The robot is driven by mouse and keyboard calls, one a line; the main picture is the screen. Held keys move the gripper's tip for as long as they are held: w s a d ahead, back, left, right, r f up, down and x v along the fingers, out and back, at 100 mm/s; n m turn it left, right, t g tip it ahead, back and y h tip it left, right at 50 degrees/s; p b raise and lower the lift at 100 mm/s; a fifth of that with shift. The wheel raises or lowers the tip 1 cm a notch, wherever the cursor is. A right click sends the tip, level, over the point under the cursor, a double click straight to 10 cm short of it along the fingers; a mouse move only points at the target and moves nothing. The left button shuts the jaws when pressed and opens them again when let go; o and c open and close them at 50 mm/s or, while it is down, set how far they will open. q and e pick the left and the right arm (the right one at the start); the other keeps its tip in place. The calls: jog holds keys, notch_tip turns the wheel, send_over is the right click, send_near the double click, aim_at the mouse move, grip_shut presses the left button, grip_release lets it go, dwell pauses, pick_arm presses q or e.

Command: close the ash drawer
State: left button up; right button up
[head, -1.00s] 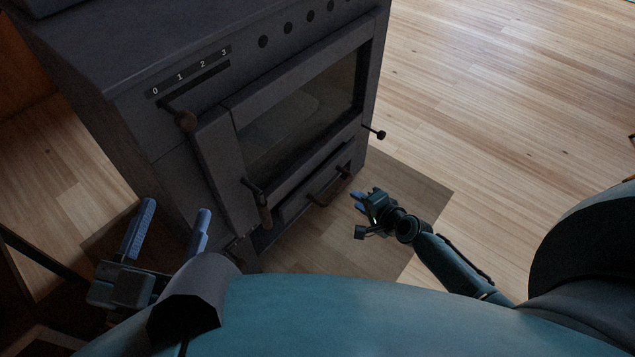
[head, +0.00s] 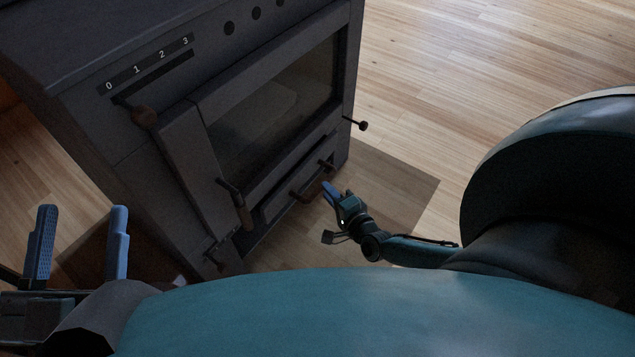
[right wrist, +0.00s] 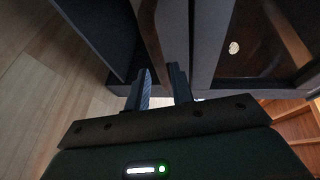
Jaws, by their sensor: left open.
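The dark stove (head: 130,150) fills the left half of the head view. Its ash drawer (head: 272,209) is the low front panel under the glass door, with a bar handle (head: 306,191). How far the drawer stands out is hard to tell. My right gripper (head: 329,191) is low on the stove's front, just right of the drawer handle; contact cannot be told. In the right wrist view its two fingers (right wrist: 162,86) are apart, with nothing visible held between them. My left gripper (head: 82,243) is open and empty, left of the stove's near corner.
The glass door (head: 275,110) is above the drawer, with a lever handle (head: 236,203) at its lower left. A knobbed rod (head: 360,125) sticks out at the stove's right edge. Wooden floor (head: 440,90) to the right is clear. A darker floor plate (head: 395,190) lies before the stove.

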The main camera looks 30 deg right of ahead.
jog(key=w+b, duration=0.1)
jog(key=w, duration=0.1)
jog(key=w+f, duration=0.1)
jog(key=w, duration=0.1)
jog(key=shift+w+b, duration=0.3)
jog(key=shift+b, duration=0.05)
pick_arm(q)
jog(key=shift+w+a+r+m+t+h, duration=0.1)
jog(key=shift+r+m+t+h, duration=0.1)
jog(key=shift+r+m+h, duration=0.6)
jog(key=shift+w+a+r+m+t+h, duration=0.1)
jog(key=shift+r+m+t+h, duration=0.1)
jog(key=shift+r+m+h, duration=0.55)
pick_arm(e)
jog(key=shift+w, duration=0.65)
jog(key=shift+c, duration=0.2)
grip_shut()
